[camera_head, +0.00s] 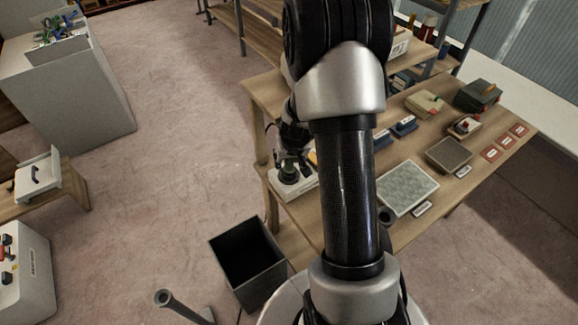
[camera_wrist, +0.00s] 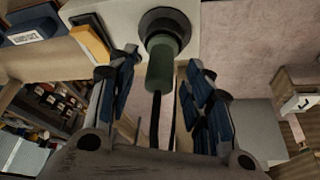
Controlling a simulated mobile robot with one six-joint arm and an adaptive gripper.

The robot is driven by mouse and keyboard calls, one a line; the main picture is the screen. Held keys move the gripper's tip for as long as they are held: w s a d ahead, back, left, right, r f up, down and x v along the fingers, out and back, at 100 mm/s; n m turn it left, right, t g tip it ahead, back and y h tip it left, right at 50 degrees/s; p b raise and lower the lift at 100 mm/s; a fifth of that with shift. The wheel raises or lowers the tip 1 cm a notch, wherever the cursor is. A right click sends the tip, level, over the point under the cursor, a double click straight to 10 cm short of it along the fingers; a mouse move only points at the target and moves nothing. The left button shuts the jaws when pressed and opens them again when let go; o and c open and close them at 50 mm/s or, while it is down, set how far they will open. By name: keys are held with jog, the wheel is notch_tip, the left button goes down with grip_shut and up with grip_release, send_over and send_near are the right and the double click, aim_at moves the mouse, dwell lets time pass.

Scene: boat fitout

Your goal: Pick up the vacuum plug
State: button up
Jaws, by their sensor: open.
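The vacuum plug is most likely the green cylinder (camera_wrist: 161,68) in the wrist view. Its far end meets a black round socket (camera_wrist: 168,22) on a pale block. A thin dark strip runs from its near end toward my palm. My gripper (camera_wrist: 162,80) is open, with one blue-padded finger on each side of the plug and a gap visible on both sides. In the head view, my gripper (camera_head: 291,160) is over the pale block (camera_head: 303,189) at the table's left edge. The dark round socket (camera_head: 289,176) shows there, and my gripper partly hides the plug.
A yellow-orange piece (camera_wrist: 90,42) lies beside the socket on the block. The wooden table (camera_head: 405,235) also carries a grey textured panel (camera_head: 408,187), a dark panel (camera_head: 449,155) and several small boxes. A black open bin (camera_head: 248,262) stands on the floor below.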

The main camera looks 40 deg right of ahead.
jog(key=x, duration=0.2)
jog(key=shift+w+f+b, duration=0.1)
jog(key=shift+f+b, duration=0.15)
jog(key=shift+b, duration=0.1)
jog(key=shift+r, duration=0.1)
jog(key=shift+c, duration=0.6)
grip_shut()
